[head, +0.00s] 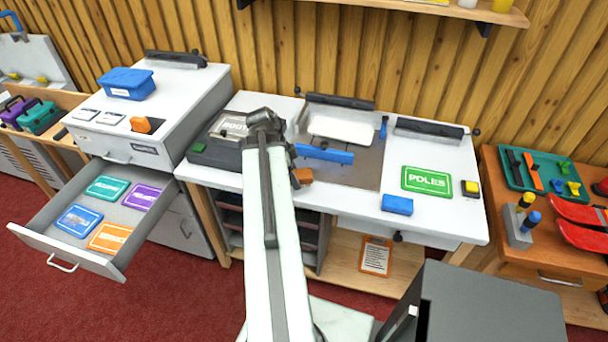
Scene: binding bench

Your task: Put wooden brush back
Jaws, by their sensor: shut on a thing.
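A small brown block, which looks like the wooden brush (303,175), shows just right of my arm, by the front of the white bench. My gripper (294,179) is mostly hidden behind my arm; only a dark sliver shows beside the brown block, and it is shut on it. The brush's left part is hidden by the arm. Whether it touches the bench top I cannot tell.
Behind the brush are a blue bar (325,153) and a white tray (342,124) on a grey plate. A green POLES card (427,181) and blue block (397,204) lie to the right. At left, a drawer (42,232) with several cards stands open.

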